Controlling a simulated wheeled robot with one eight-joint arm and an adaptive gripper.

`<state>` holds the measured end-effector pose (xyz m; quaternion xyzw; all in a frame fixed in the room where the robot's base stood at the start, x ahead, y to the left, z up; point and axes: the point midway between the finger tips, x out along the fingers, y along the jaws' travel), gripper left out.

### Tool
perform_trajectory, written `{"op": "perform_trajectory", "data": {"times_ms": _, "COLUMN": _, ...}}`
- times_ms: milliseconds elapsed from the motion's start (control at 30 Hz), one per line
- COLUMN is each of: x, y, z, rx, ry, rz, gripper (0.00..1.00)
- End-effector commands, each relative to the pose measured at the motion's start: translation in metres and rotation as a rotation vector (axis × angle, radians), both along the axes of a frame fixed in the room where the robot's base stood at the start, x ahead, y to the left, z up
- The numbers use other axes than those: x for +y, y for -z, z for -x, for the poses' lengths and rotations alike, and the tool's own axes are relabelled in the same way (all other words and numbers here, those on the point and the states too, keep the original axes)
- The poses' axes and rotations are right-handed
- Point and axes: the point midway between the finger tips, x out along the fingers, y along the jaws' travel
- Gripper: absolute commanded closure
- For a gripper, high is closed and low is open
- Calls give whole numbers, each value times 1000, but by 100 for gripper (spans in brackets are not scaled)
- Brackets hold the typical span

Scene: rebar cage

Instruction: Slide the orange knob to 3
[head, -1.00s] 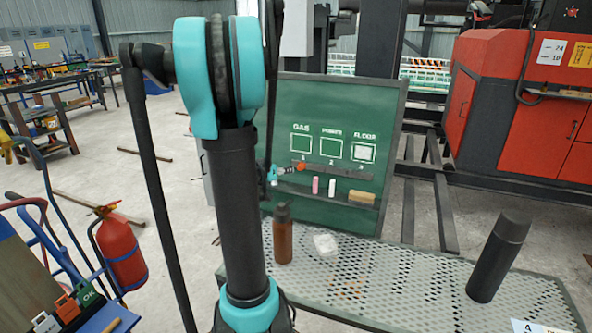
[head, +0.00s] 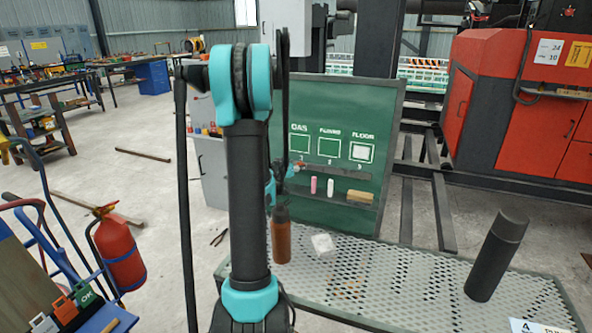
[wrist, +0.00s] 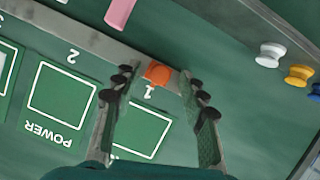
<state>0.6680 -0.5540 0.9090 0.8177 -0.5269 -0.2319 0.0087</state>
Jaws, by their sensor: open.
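The orange knob (wrist: 158,73) sits on a grey rail (wrist: 92,36) on the green board, beside the mark 1, in the wrist view. In the head view the knob (head: 300,164) is small, at the left part of the rail (head: 335,173). The mark 3 is at the right, under the FLOOR box (head: 361,152). My gripper (wrist: 157,82) is open in the wrist view, one finger on each side of the knob. I cannot tell whether either finger touches it. My arm covers the left part of the board in the head view.
A ledge below the rail holds a pink stick (head: 313,185), a white stick (head: 330,187) and a tan block (head: 360,196). White and yellow knobs (wrist: 271,54) show at the wrist view's right. A brown bottle (head: 281,235) and black cylinder (head: 497,256) stand on the perforated table (head: 400,275).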

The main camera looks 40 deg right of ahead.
Motion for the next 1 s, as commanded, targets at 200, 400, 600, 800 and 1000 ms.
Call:
{"op": "perform_trajectory", "data": {"times_ms": 200, "x": -1, "y": 0, "z": 0, "rx": 0, "ry": 0, "rz": 0, "gripper": 58}}
{"op": "perform_trajectory", "data": {"times_ms": 400, "x": -1, "y": 0, "z": 0, "rx": 0, "ry": 0, "rz": 0, "gripper": 77}}
{"op": "perform_trajectory", "data": {"times_ms": 600, "x": -1, "y": 0, "z": 0, "rx": 0, "ry": 0, "rz": 0, "gripper": 100}}
{"op": "perform_trajectory", "data": {"times_ms": 800, "x": 0, "y": 0, "z": 0, "rx": 0, "ry": 0, "rz": 0, "gripper": 100}}
{"op": "perform_trajectory", "data": {"times_ms": 1000, "x": -1, "y": 0, "z": 0, "rx": 0, "ry": 0, "rz": 0, "gripper": 100}}
